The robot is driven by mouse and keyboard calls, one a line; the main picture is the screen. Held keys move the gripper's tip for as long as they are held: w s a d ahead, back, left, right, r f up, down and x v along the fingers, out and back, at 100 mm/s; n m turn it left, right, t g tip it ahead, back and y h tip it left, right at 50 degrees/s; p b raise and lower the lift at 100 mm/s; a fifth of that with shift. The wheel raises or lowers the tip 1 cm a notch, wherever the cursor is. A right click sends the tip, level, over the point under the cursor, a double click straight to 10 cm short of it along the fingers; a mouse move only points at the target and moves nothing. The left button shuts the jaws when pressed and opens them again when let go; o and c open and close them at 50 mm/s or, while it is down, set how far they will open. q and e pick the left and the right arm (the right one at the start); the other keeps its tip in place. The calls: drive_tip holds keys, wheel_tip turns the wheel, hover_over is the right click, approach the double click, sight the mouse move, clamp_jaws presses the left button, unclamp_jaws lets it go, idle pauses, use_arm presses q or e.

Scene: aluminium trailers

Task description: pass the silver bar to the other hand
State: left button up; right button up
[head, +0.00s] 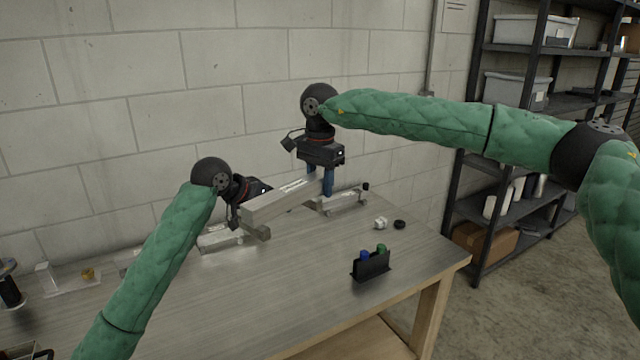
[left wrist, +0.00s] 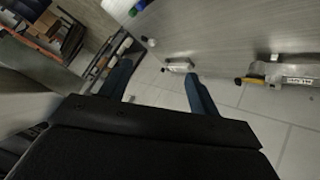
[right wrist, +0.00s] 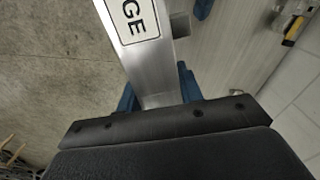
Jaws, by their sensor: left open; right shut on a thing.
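The silver bar (head: 282,201) is held above the metal table, sloping slightly down to the left in the head view. My right gripper (head: 325,184) is shut on its right end from above. In the right wrist view the bar (right wrist: 142,60) passes between the blue fingers (right wrist: 158,95), and part of a label shows. My left gripper is beside the bar's left end in the head view, its fingers mostly hidden. In the left wrist view its fingers (left wrist: 158,72) are apart with nothing between them. A blue fingertip shows near the bar's far end in the right wrist view.
Low silver pieces (head: 343,203) lie on the table (head: 300,285) behind the bar. A white part (head: 380,222), a black cap (head: 399,224) and a black holder (head: 372,270) stand to the right. A block wall stands behind; shelves (head: 512,105) at right.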

use_arm(q)
drive_tip(key=s+d+f+n+g+h, duration=0.1)
drive_tip(key=s+d+f, duration=0.4)
drive_tip(key=s+f, duration=0.65)
drive_tip(key=s+d+f+n+h, duration=0.15)
drive_tip(key=s+d+f, duration=0.35)
drive_tip(key=f, duration=1.2)
drive_tip(key=s+d+f+n+g+h, duration=0.15)
drive_tip(key=s+d+f, duration=0.25)
drive_tip(key=s+f, duration=0.85)
drive_tip(key=s+a+f+y, duration=0.2)
drive_tip(key=s+a+f, duration=0.1)
drive_tip(key=f, duration=0.6)
drive_tip(key=s+a+f+y, duration=0.2)
drive_tip(key=s+a+f, duration=0.1)
drive_tip(key=f, duration=0.6)
drive_tip(key=s+a+f+y, duration=0.2)
drive_tip(key=a+f, duration=0.1)
drive_tip(key=f, duration=0.6)
drive_tip(key=s+a+f+m+g+y, duration=0.1)
drive_tip(key=s+a+f+y, duration=0.1)
drive_tip(key=s+a+f, duration=0.3)
drive_tip(key=s+a+f+m+g+y, duration=0.1)
drive_tip(key=s+a+f, duration=0.4)
drive_tip(key=s+f, duration=0.7)
drive_tip(key=shift+s+y, duration=0.8)
drive_tip(key=shift+s, duration=0.15)
